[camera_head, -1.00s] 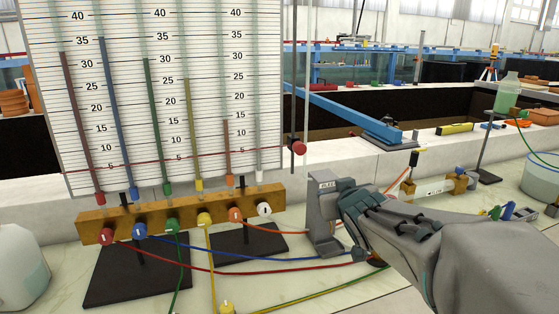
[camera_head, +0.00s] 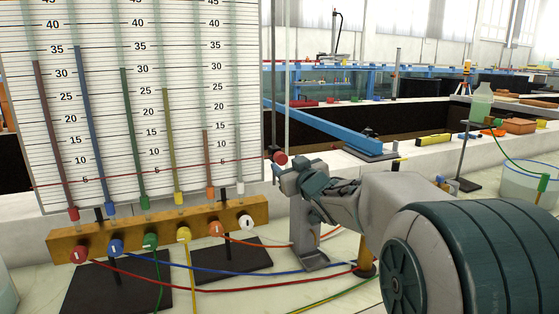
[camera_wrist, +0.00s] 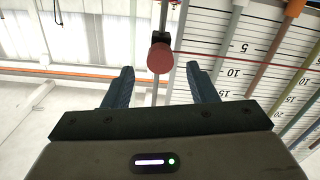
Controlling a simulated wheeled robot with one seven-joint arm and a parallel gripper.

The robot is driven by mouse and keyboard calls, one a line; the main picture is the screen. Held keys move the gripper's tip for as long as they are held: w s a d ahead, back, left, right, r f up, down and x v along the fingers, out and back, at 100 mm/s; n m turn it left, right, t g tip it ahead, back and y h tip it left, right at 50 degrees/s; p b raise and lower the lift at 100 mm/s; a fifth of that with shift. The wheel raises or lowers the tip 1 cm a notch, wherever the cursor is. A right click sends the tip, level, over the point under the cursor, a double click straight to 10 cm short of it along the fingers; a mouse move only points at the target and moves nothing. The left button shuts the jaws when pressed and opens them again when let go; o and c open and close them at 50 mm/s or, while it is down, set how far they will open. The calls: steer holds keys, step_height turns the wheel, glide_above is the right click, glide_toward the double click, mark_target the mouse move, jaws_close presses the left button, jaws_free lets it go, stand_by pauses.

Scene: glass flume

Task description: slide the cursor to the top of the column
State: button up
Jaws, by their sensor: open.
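The cursor has a round red knob (camera_head: 280,158) on a thin vertical rod (camera_head: 289,90) at the right edge of the white scale board. A thin red line (camera_head: 130,176) crosses the board near its low marks, about level with 5. My gripper (camera_head: 284,169) is close to the knob in the head view, and its fingers are partly hidden by its own body. In the wrist view the red knob (camera_wrist: 160,57) shows between and just beyond the two open fingertips (camera_wrist: 160,72). I cannot tell whether either finger touches it.
Below the board stands a wooden manifold (camera_head: 160,228) with coloured valves. Red, blue, orange, green and yellow tubes cross the bench under my arm. A blue beam (camera_head: 325,125) lies behind the rod. The scale board (camera_head: 20,100) stands close to the left of the knob.

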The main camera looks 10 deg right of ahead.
mark_target(282, 160)
steer(key=shift+w+a, duration=0.25)
steer(key=shift+w, duration=1.1)
steer(key=shift+w+a, duration=0.25)
steer(key=shift+w, duration=1.05)
steer(key=shift+c, duration=0.3)
jaws_close()
step_height(282, 160, up, 30)
steer(key=p, duration=2.6)
steer(key=shift+o, duration=0.3)
jaws_free()
steer(key=s+d+b, duration=0.1)
steer(key=s+d, duration=0.1)
steer(key=s, duration=1.1)
steer(key=shift+s+d+b, duration=0.35)
steer(key=shift+d+b, duration=0.05)
